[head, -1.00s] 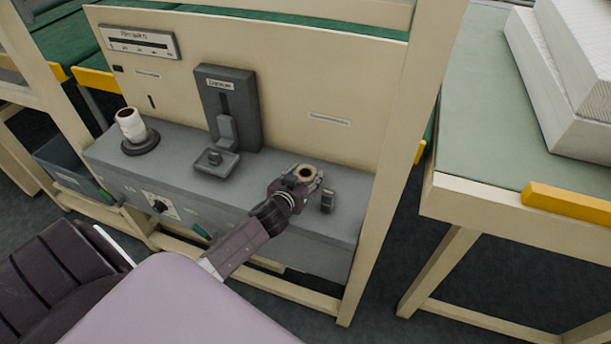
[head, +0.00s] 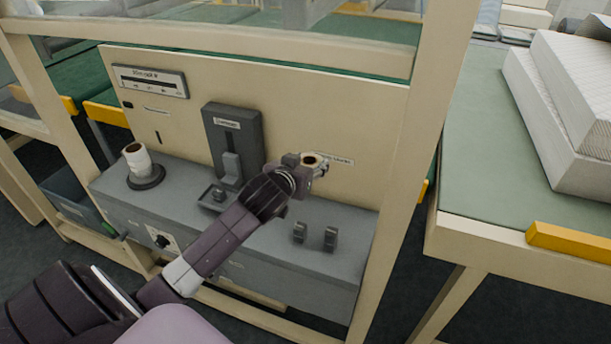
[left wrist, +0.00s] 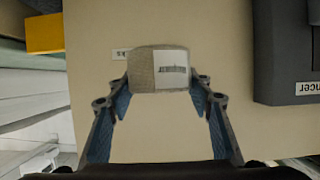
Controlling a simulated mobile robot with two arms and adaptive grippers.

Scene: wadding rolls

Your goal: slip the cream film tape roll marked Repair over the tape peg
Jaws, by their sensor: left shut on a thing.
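My left gripper (head: 308,170) is shut on a short cream roll (head: 319,156), held in the air above the right part of the grey bench. The roll's dark open core faces up in the head view. In the left wrist view the roll (left wrist: 143,72) sits between the two fingertips, with a white barcode label on its side; no word on it is readable. At the bench's left, a white roll (head: 139,166) with a brown core stands upright on a dark round base (head: 146,183). I cannot tell whether a peg runs inside it. My right gripper is out of view.
A dark upright unit labelled Dancer (head: 221,128) stands on the bench left of my gripper. Two small dark brackets (head: 331,238) stand on the bench below the held roll. A beige panel (head: 360,115) rises behind; a beige post (head: 398,190) bounds the right.

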